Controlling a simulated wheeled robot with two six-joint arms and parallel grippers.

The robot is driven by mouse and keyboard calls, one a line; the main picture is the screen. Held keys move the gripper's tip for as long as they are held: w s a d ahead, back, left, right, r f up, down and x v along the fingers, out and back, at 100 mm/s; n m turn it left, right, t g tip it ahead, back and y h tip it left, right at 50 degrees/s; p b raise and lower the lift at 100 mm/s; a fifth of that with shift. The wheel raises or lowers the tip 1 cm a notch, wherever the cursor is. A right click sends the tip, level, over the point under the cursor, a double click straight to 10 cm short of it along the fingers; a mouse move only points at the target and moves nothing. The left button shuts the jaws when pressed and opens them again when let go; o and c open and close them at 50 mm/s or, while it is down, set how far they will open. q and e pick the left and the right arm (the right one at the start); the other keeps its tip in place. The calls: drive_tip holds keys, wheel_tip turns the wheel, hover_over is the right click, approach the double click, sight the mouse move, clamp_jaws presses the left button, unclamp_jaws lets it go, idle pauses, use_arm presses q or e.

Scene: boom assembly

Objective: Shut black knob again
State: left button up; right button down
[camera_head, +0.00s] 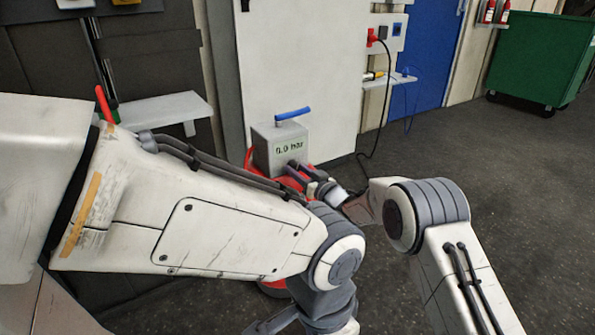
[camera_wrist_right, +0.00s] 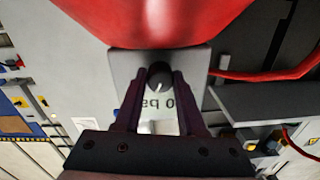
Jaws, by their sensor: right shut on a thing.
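In the right wrist view the round black knob (camera_wrist_right: 159,77) with a white mark sits on the grey face, between the fingertips of the right gripper (camera_wrist_right: 160,73). That gripper is shut on the knob. In the head view the knob is hidden by the fingers. My left arm crosses the foreground and bends down to the bottom edge; its gripper does not show.
A red body (camera_wrist_right: 165,20) adjoins the grey box. A white panel (camera_head: 300,60) stands behind it, and a small shelf (camera_head: 165,108) is at left. A dark cable (camera_head: 385,110) hangs on the right. A green bin (camera_head: 545,60) stands far right; the floor between is clear.

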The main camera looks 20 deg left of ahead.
drive_tip(key=n, duration=0.4)
drive_tip(key=shift+b, duration=0.35)
drive_tip(key=n+b, duration=0.1)
drive_tip(key=n, duration=0.3)
drive_tip(key=shift+n, duration=0.4)
drive_tip(key=n+b, duration=0.2)
drive_tip(key=n, duration=0.1)
drive_tip(key=shift+f, duration=0.1)
drive_tip(key=n+b, duration=0.3)
drive_tip(key=n, duration=0.1)
drive_tip(key=shift+h, duration=0.4)
drive_tip(key=shift+f+n+b, duration=0.1)
drive_tip(key=shift+n+b, duration=0.75)
drive_tip(key=shift+n, duration=0.05)
drive_tip(key=n+b, duration=1.1)
drive_tip(key=b, duration=0.2)
drive_tip(key=shift+s+a+f+t, duration=0.1)
drive_tip(key=shift+t, duration=0.2)
drive_tip(key=shift+n+b, duration=1.35)
drive_tip(key=shift+n, duration=0.15)
drive_tip(key=shift+r, duration=0.2)
